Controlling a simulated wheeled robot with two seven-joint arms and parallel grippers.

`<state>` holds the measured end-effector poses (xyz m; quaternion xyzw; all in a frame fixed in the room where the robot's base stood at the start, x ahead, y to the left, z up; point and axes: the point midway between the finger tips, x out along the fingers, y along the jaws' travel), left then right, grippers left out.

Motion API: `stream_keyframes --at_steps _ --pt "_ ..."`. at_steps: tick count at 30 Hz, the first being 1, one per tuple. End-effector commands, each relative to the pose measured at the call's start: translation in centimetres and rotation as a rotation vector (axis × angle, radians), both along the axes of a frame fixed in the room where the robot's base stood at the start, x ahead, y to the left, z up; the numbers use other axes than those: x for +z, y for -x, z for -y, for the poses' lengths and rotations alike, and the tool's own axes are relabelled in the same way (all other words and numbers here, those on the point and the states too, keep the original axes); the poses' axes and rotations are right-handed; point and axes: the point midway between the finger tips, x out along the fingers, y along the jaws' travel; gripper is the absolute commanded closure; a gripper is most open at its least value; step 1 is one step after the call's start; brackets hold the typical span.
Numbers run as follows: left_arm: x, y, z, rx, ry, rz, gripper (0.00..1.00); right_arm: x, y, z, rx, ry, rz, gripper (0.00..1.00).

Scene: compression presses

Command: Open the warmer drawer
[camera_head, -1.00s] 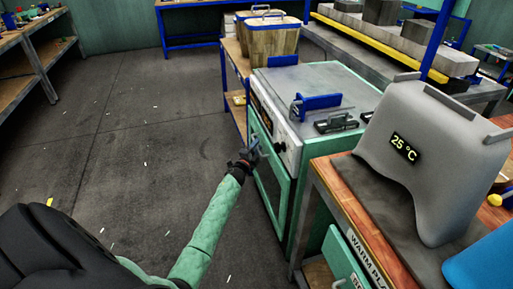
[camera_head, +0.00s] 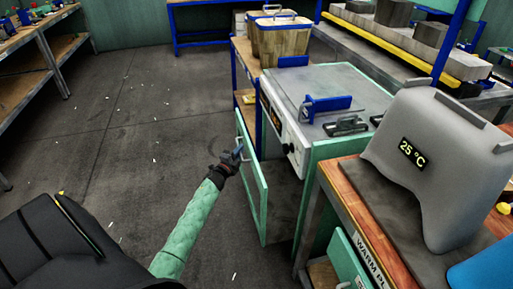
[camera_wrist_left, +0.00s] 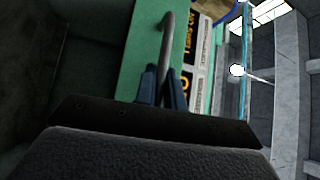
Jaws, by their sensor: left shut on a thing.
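The green-and-grey cabinet (camera_head: 330,90) stands in the middle of the head view. Its green front panel (camera_head: 254,190) stands out from the body, with a dark gap behind it. My left gripper (camera_head: 238,154) is at the panel's outer side, shut on its grey bar handle. In the left wrist view the blue fingertips (camera_wrist_left: 164,90) sit on both sides of the handle (camera_wrist_left: 167,45), in front of the green panel (camera_wrist_left: 143,50). A separate green drawer front (camera_head: 347,262), under a label reading "WARM PL", is partly cut off at the bottom. My right gripper is not in view.
A grey press-like body (camera_head: 440,165) showing 25 °C stands on the wooden bench (camera_head: 340,180) at right. Wooden bins (camera_head: 283,40) stand on a shelf behind the cabinet.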

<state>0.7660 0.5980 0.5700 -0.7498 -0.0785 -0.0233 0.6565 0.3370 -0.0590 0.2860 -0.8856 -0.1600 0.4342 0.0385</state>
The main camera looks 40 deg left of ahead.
Motion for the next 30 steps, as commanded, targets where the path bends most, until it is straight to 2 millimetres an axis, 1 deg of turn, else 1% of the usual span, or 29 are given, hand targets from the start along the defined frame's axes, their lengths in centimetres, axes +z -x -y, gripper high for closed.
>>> stream_keyframes --at_steps 1,6,12,15,18,21,25,30 --pt "-0.2 1.7 -1.3 0.002 -0.002 -0.006 1.0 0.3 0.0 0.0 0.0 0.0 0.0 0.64" --pt "-0.1 6.3 -5.3 0.002 -0.001 -0.005 1.0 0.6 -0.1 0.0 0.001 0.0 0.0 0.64" --pt "-0.2 11.3 -9.5 0.001 0.0 -0.005 1.0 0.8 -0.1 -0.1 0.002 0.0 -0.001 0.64" --pt "-0.2 13.3 -11.3 0.001 0.001 -0.005 1.0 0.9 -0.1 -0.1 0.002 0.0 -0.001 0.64" --pt "-0.2 15.1 -12.8 0.001 -0.001 -0.004 1.0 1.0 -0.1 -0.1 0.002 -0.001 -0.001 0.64" --pt "-0.1 16.3 -13.9 0.001 0.001 -0.003 1.0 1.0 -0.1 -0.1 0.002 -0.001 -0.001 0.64" --pt "-0.2 17.5 -14.8 0.0 0.001 -0.003 1.0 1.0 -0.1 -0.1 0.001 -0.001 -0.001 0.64" --pt "-0.2 18.2 -15.4 0.0 0.002 -0.002 1.0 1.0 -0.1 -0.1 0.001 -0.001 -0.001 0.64"
